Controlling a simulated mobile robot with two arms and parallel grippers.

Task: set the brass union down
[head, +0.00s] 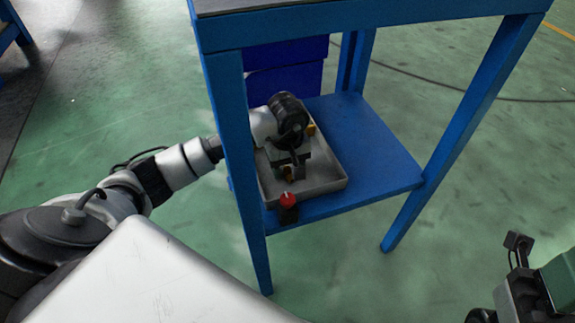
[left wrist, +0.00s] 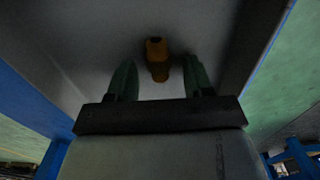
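The brass union (left wrist: 157,60) shows in the left wrist view as a small orange-brown fitting with a dark end. It lies against the pale floor of a grey tray (head: 328,184). My left gripper (left wrist: 160,76) has its two green fingers spread on either side of it, with a visible gap on both sides.
The tray stands on the lower shelf (head: 370,145) of a blue stand, under its top (head: 350,20). A blue leg (head: 236,140) stands in front of my left arm. A red-topped dark piece (head: 288,203) is at the tray's front. A blue box (head: 285,70) is behind.

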